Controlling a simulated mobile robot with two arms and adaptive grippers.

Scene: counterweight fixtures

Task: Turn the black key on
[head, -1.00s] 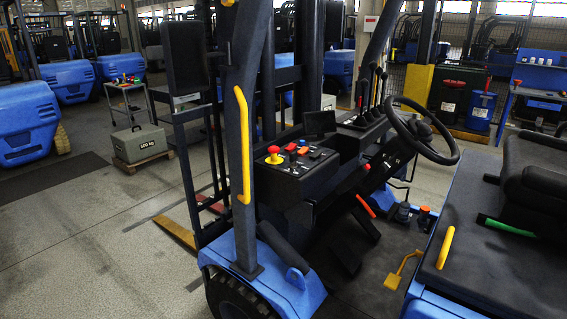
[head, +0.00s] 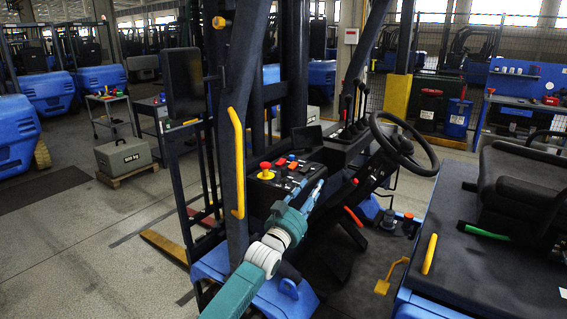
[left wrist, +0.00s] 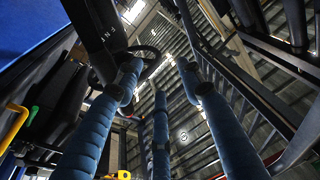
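The black key is too small to pick out. The forklift's dark control panel (head: 256,190) carries a red-and-yellow emergency stop (head: 265,169) and small red and orange knobs (head: 293,165). My left gripper (head: 316,192) reaches over the panel's right side and hides part of it. In the left wrist view my left gripper's blue fingers (left wrist: 160,80) point up and stand apart, with nothing seen between them. A bit of yellow from the emergency stop (left wrist: 123,175) shows at that view's bottom edge. My right gripper is not in view.
A steering wheel (head: 404,146) and black levers (head: 361,100) stand behind and right of the panel. A dark post with a yellow handrail (head: 238,160) rises left of my arm. The seat (head: 520,185) is at right. Open floor lies left, past a 500 kg weight (head: 123,156).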

